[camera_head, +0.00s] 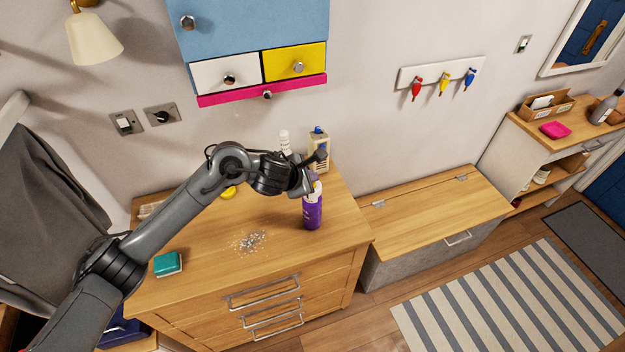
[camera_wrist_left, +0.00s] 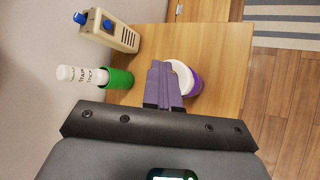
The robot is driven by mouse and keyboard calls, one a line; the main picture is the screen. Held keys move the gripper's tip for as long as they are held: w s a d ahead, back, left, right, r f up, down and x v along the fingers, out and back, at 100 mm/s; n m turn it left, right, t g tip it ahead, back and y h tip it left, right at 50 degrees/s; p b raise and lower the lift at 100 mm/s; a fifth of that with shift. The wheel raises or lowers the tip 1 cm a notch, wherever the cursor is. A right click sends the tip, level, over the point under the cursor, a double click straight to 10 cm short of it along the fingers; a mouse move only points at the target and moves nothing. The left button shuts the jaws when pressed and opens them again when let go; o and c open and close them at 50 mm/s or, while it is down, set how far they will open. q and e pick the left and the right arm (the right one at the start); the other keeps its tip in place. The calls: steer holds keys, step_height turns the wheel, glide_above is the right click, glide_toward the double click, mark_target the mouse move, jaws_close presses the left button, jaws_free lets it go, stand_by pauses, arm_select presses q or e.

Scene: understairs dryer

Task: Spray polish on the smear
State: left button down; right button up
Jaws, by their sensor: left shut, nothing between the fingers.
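The purple spray bottle (camera_head: 313,212) with a white upper part stands upright near the right edge of the wooden dresser top (camera_head: 205,255). The smear (camera_head: 248,241), a pale speckled patch, lies on the dresser top to its left. My left gripper (camera_head: 318,162) is shut and empty just above the bottle, overlapping its top in the head view. In the left wrist view my shut fingers (camera_wrist_left: 162,84) partly hide the bottle (camera_wrist_left: 193,82); I cannot tell whether they touch it. My right gripper is not in view.
A teal sponge (camera_head: 168,263) lies at the dresser's front left. A beige container with a blue knob (camera_head: 319,147) and a green-and-white bottle (camera_wrist_left: 90,74) stand behind the purple bottle. Coloured drawers (camera_head: 250,35) hang above. A low wooden-topped bench (camera_head: 430,210) stands right.

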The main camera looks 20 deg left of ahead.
arm_select(q)
steer(key=shift+r, duration=0.2)
steer(key=shift+r+p, duration=0.5)
steer(key=shift+r, duration=0.2)
steer(key=shift+r+p, duration=1.45)
steer(key=shift+r, duration=0.9)
steer(key=shift+s+d+f, duration=0.1)
